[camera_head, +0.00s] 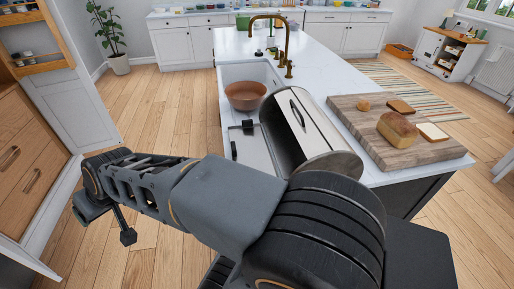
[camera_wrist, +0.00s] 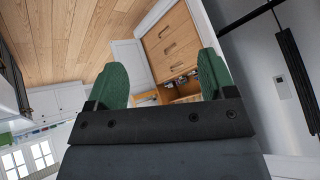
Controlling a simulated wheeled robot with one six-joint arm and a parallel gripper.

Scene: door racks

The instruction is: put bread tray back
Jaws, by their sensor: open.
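A wooden board (camera_head: 408,158) lies on the right part of the white counter, and it may be the bread tray. In the head view my arm reaches to the left, away from the board, and I cannot make out the fingers there. No separate tray can be made out.
A silver bread bin (camera_head: 318,128) stands on the counter beside a sink with a brown bowl (camera_head: 245,95). At left are wooden drawers (camera_head: 30,165) and a wooden door rack (camera_head: 38,66). The drawers also show in the wrist view (camera_wrist: 172,42). The floor between is clear.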

